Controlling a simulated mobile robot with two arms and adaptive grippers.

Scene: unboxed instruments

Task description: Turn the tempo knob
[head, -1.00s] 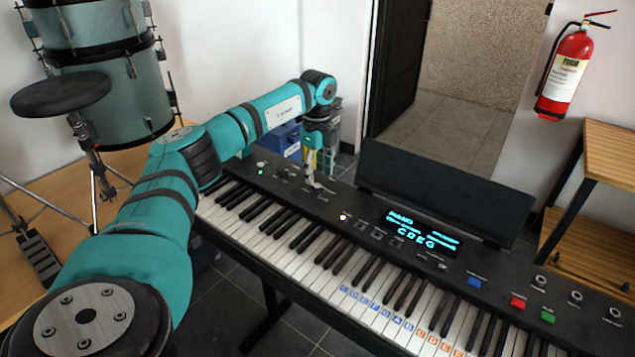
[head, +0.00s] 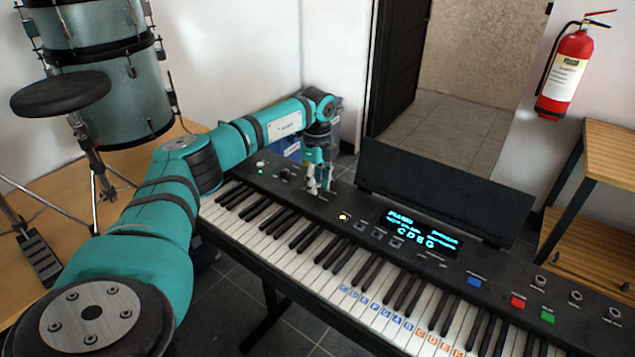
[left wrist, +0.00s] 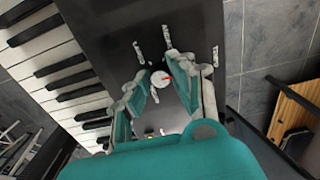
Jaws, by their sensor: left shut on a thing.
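The black keyboard's control panel (head: 362,217) runs along the back of the white and black keys. My left gripper (head: 319,188) points down at the panel, left of the lit display. In the left wrist view, a small round pale knob with a red mark (left wrist: 162,79) sits between the fingertips of my left gripper (left wrist: 158,76), which is shut on it. In the head view the fingers hide the knob. My right gripper is not in view.
A lit display (head: 420,232) and an upright black music rest (head: 435,192) stand to the right of the gripper. Thin sliders (left wrist: 138,52) lie on the panel near the fingertips. A drum and stool (head: 62,94) are at left.

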